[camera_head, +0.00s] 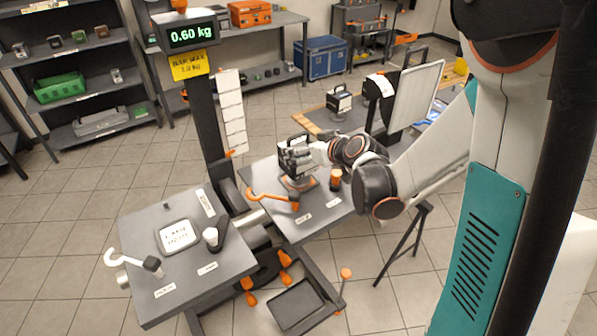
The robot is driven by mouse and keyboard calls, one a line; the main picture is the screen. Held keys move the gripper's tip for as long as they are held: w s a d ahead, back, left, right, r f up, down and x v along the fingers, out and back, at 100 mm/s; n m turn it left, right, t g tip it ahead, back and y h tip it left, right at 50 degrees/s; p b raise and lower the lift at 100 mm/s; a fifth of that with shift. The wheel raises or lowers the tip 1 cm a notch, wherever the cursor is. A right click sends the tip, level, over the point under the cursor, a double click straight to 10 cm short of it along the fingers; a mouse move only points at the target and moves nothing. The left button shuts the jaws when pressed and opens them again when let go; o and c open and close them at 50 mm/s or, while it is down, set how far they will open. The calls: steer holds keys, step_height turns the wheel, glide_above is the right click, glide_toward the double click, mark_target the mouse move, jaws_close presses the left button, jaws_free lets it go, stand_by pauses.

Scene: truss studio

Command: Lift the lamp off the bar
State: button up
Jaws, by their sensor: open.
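A dark, boxy object with a top handle, possibly the lamp (299,183), stands on the right grey table (262,176), with an orange-brown base showing. My gripper (291,160) is open and right at this object, covering much of its front. I cannot tell whether the fingers touch it. A similar dark object with a handle (339,101) stands on a table further back. I cannot clearly make out which part is the bar; a dark post (209,118) rises behind the tables with a display (190,34) reading 0.60 kg.
An orange-handled clamp (272,198) and an orange-topped cup (336,180) sit close to my gripper. Shelves stand behind; floor is open left.

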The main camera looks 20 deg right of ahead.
mark_target(298, 146)
steer(key=shift+d+f+b+x, duration=0.15)
steer(key=shift+b+x, duration=0.3)
steer(key=shift+x, duration=0.95)
steer(key=shift+d+f+b+x, duration=0.1)
steer(key=shift+b+x, duration=0.35)
steer(key=shift+x, duration=0.9)
steer(key=shift+s+r, duration=0.1)
steer(key=shift+c, duration=0.2)
steer(key=c, duration=2)
steer(key=shift+r, duration=0.1)
